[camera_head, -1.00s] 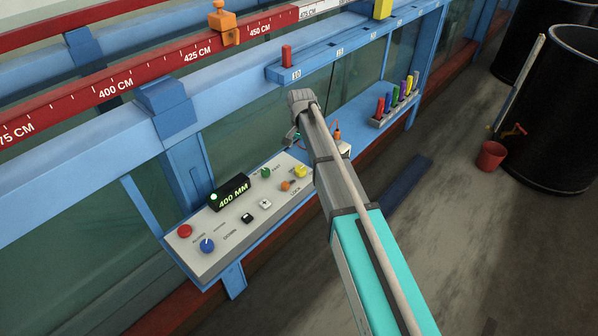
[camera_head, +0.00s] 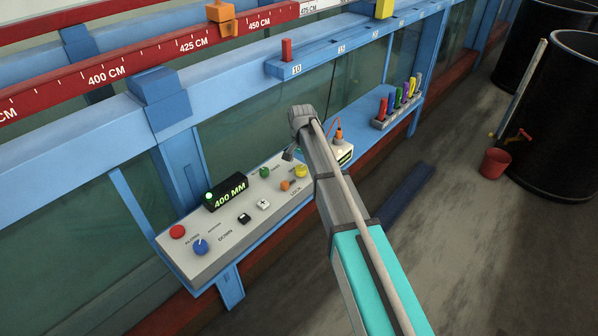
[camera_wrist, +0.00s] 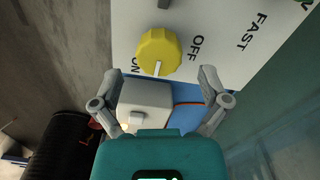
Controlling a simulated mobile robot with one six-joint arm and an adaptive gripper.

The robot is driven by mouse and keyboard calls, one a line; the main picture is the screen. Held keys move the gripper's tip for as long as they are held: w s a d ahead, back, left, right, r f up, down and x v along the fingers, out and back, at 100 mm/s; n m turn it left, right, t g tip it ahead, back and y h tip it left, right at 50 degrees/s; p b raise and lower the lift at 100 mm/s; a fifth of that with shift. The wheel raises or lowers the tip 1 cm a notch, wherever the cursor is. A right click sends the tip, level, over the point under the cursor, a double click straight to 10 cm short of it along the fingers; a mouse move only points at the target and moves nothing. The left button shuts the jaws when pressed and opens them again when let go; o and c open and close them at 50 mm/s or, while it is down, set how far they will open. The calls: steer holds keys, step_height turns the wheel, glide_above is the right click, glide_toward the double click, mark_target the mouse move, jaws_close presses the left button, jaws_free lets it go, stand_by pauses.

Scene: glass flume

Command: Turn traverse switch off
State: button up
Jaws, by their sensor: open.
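A yellow knob (camera_wrist: 158,52) with a white pointer line is on a pale control panel (camera_wrist: 215,20). Its pointer aims down in the wrist view, near the ON print at its left; OFF is printed to its right. The yellow knob also shows at the right end of the panel in the head view (camera_head: 301,171). My gripper (camera_wrist: 158,78) is open, its fingers apart on either side below the knob, holding nothing. In the head view my gripper (camera_head: 289,153) is just above the panel's far right end. I cannot read a traverse label.
The panel also carries a 400 MM display (camera_head: 227,192), a red button (camera_head: 177,231), a blue knob (camera_head: 200,246), a green knob (camera_head: 264,172) and an orange knob (camera_head: 285,185). A white box (camera_wrist: 145,105) with a small switch lies close below the knob in the wrist view.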

steer(key=shift+f+b, duration=0.7)
steer(key=shift+f, duration=0.3)
